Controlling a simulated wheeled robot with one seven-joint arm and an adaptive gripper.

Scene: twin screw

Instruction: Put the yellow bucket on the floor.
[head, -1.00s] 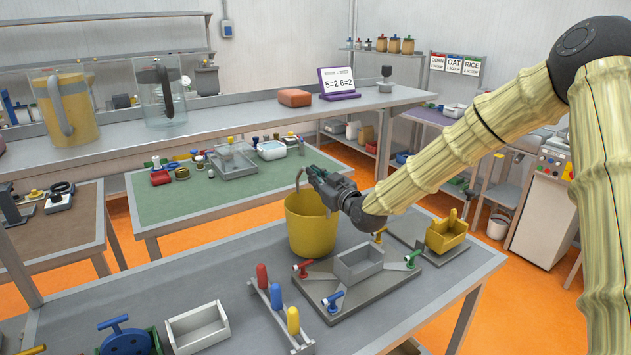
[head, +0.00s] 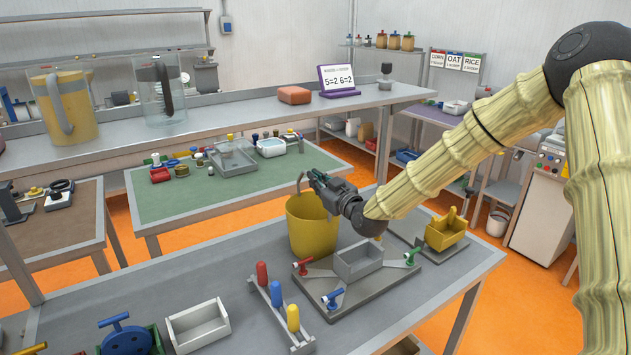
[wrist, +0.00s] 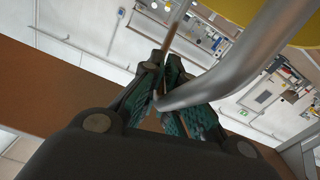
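The yellow bucket (head: 312,232) is upright at the back of the near grey table in the head view, apparently standing on it. Its grey handle is raised and shows large in the wrist view (wrist: 225,70). A bit of the bucket's yellow wall (wrist: 240,10) shows at the top of that view. My gripper (head: 313,178) is at the handle, above the bucket's rim. In the wrist view its two fingers (wrist: 165,85) are close together with the handle between them, and look shut on it. The handle's exact contact with the finger pads is partly hidden.
A grey fixture plate (head: 345,300) with coloured clamps is right in front of the bucket. A peg rack (head: 278,310) and white box (head: 198,325) are at the front. Orange floor (head: 435,325) shows beyond the table's right edge.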

